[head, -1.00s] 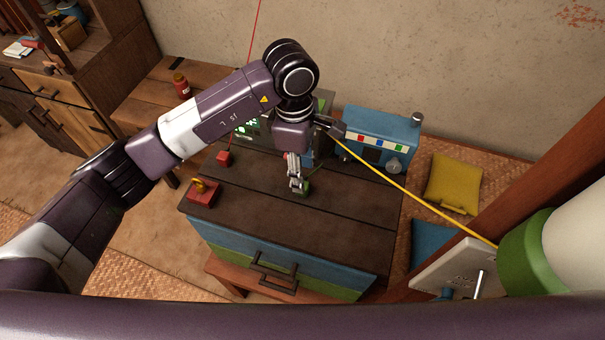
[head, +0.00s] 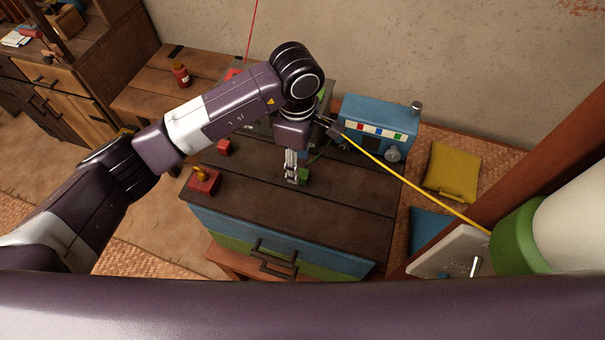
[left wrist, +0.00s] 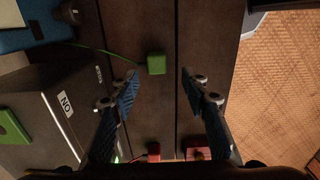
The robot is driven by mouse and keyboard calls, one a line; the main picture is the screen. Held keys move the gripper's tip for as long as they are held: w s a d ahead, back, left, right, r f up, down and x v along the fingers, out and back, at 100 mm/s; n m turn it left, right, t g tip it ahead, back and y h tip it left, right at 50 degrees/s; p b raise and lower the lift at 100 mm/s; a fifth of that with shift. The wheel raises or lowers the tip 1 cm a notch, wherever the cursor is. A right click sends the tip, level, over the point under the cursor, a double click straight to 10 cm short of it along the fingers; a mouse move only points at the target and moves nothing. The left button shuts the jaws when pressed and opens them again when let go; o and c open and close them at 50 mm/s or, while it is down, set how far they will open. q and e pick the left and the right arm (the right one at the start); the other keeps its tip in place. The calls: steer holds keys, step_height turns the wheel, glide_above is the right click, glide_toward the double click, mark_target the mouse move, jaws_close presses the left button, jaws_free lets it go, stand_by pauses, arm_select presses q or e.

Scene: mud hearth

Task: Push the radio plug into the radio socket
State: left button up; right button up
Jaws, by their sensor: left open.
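A small green block-shaped plug (head: 305,174) with a thin green cord lies on the dark wooden chest top. In the left wrist view the green plug (left wrist: 156,63) lies ahead, between the lines of the two fingers, and its cord runs left. I cannot tell for sure that it is the radio plug. My left gripper (head: 291,180) points down just left of it, open and empty; its spread fingers (left wrist: 160,80) also show in the left wrist view. A grey box (left wrist: 60,110) stands left there, mostly hidden by my arm in the head view. I cannot make out the radio socket. My right gripper is not in view.
A blue device (head: 375,128) with coloured buttons stands at the chest's back right. A red block (head: 223,147) and a red base with a yellow ring (head: 205,181) are at its left. A yellow cord (head: 420,193) crosses the right side. The chest's front top is clear.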

mark_target(300, 172)
arm_select(q)
steer(key=shift+f, duration=0.15)
step_height(300, 172, down, 4)
steer(key=p, duration=0.2)
steer(key=shift+w+d+r+p, duration=0.15)
steer(key=shift+r+p, duration=0.05)
steer(key=shift+p, duration=0.2)
steer(key=shift+f, duration=0.65)
steer(key=shift+c, duration=0.3)
jaws_close()
steer(key=shift+r, duration=0.1)
